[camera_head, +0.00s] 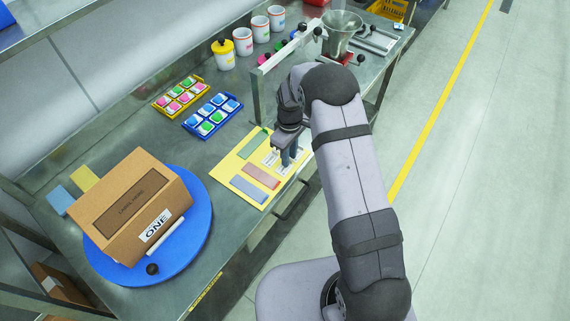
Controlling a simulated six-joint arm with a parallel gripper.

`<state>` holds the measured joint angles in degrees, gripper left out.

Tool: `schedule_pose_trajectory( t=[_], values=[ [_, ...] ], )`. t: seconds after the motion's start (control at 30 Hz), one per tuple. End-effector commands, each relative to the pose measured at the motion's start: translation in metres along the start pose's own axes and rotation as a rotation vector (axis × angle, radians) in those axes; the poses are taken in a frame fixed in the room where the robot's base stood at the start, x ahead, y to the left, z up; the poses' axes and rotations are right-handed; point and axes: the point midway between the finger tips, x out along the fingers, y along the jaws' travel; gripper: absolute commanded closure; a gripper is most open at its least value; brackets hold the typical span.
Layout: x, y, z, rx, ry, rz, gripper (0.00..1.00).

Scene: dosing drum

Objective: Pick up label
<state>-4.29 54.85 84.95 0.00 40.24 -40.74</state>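A yellow sheet (222,172) lies flat near the front edge of the metal table. It carries a green label (254,144), a reddish label (262,176), a blue label (248,190) and some white printed pieces partly hidden by my gripper. My gripper (286,161) points down over the right part of the sheet, at the white pieces. I cannot tell if it touches them, or whether the fingers are open or shut. A cardboard box (160,181) with a dark "LABEL HERE" area and a white "ONE" sticker (155,226) sits tilted on a blue round turntable (200,243).
A yellow tray (158,103) and a blue tray (190,125) hold colored pieces behind the sheet. Several mugs (243,41) stand at the back. A metal frame (256,96) and a metal hopper (342,30) stand at right. Bare table lies between turntable and sheet.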

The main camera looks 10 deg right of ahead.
Motion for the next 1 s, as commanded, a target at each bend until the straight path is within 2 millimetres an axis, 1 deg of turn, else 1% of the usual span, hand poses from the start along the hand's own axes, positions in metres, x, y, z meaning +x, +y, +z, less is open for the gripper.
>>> schedule_pose_trajectory(
  t=[0.13,0.33,0.37,0.4,0.43,0.47,0.83,1.0],
  values=[
    [0.0059,0.0002,0.0000,0.000,0.001,0.001,0.77],
    [0.0066,0.0003,-0.0001,0.000,0.001,0.001,0.77],
    [0.0066,0.0003,-0.0001,0.000,0.001,0.001,0.79],
    [0.0066,0.0003,0.0000,0.000,0.001,0.001,0.89],
    [0.0065,0.0003,0.0000,0.000,0.001,0.001,0.96],
    [0.0065,0.0002,0.0000,0.000,0.001,0.001,1.00],
    [0.0059,0.0003,0.0000,0.000,0.001,0.001,1.00],
    [-0.0015,0.0008,-0.0006,0.001,0.002,0.002,1.00]
  ],
)
